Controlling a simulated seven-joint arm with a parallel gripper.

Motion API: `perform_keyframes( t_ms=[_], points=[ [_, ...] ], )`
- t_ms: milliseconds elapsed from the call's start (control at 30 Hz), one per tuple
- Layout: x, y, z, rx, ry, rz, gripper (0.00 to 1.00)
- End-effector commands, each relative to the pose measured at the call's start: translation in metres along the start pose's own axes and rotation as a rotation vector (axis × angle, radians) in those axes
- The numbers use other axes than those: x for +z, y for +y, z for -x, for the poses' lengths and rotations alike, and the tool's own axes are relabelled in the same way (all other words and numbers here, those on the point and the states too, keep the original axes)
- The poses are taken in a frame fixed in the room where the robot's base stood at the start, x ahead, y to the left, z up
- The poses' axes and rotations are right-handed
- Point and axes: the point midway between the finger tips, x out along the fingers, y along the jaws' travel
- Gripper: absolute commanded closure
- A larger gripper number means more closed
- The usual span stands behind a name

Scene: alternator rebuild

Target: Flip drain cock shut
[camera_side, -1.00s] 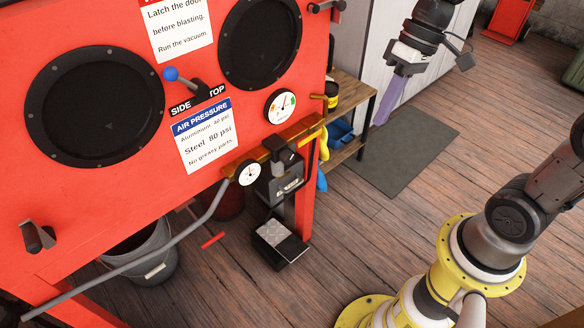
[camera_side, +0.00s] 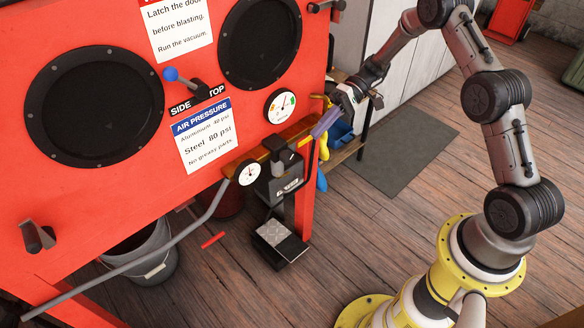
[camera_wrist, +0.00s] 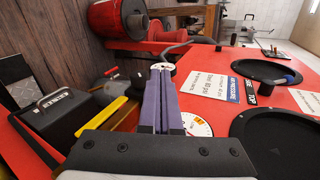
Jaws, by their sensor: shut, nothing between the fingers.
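My gripper (camera_side: 326,122) has long purple fingers pressed together with nothing between them. In the side view it points down and left, close to the right end of the brass-coloured bar (camera_side: 298,129) on the red cabinet's front corner. The wrist view shows the shut fingers (camera_wrist: 160,72) from behind, reaching past the round gauge (camera_wrist: 196,124). I cannot identify the drain cock with certainty. A yellow handle-like part (camera_side: 324,149) hangs just below the fingers in the side view. Whether the fingers touch the bar or that part cannot be told.
The red cabinet (camera_side: 60,215) fills the left, with black glove ports and a blue-knobbed lever (camera_side: 171,74). A pedal (camera_side: 279,240) and grey bucket (camera_side: 150,262) stand below.

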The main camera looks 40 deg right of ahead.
Motion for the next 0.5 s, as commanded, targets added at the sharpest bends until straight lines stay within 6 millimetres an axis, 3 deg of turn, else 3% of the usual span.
perform_keyframes(
  t_ms=[200,500],
  points=[
    [-0.026,0.062,-0.011,-0.176,0.076,-0.019,1.0],
    [-0.046,0.14,-0.025,-0.369,0.229,-0.018,1.0]
  ],
)
